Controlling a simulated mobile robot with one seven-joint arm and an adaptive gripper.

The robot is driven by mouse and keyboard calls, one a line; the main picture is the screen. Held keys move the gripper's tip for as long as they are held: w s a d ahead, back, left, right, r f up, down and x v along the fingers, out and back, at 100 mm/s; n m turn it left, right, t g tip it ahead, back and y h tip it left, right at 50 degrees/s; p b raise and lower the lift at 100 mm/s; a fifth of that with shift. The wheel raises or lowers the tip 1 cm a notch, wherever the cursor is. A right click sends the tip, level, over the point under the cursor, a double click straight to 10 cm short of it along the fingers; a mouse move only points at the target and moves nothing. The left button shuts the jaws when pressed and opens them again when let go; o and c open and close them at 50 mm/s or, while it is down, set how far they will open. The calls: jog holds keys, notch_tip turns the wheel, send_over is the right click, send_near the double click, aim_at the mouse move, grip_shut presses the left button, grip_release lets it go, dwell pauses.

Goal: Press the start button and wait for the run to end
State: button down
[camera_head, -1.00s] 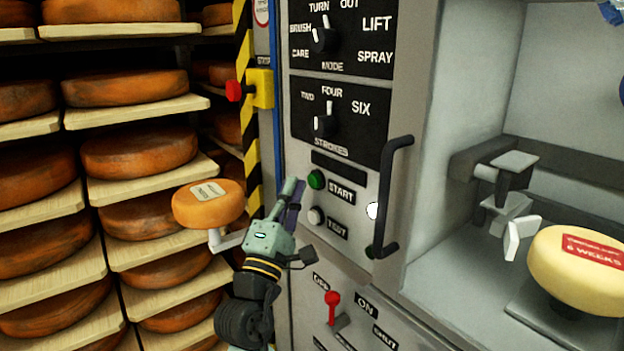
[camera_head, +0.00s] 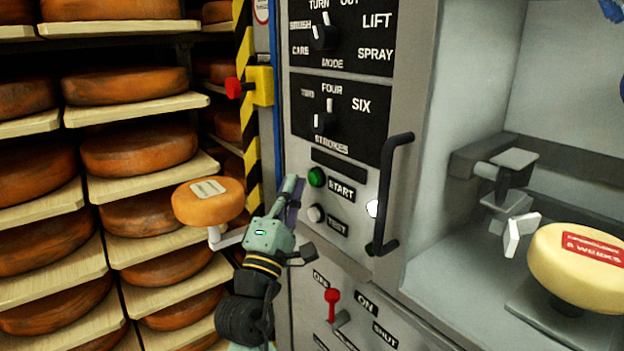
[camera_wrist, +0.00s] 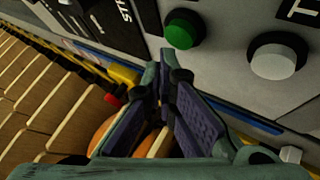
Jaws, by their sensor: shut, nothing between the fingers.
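The green start button (camera_head: 316,177) is on the machine's front panel, left of the START label (camera_head: 341,191). It also shows at the top of the wrist view (camera_wrist: 183,30). My gripper (camera_head: 294,186) is shut and empty, with its fingertips just left of the button and slightly below it in the head view. In the wrist view the fingertips (camera_wrist: 166,62) are below the green button with a small gap in the picture; I cannot tell the depth between them. The white test button (camera_head: 316,214) sits below the start button, and also shows at the right of the wrist view (camera_wrist: 273,60).
A black handle (camera_head: 392,195) stands out right of the buttons. A red lever (camera_head: 332,302) is below. A red knob on a yellow box (camera_head: 262,88) is at upper left. A pale cheese wheel (camera_head: 575,262) sits in the open bay. Shelves of cheese (camera_head: 140,150) fill the left.

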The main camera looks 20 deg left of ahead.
dwell(0.4)
jog(key=shift+w+d, duration=0.25)
jog(key=shift+w, duration=0.1)
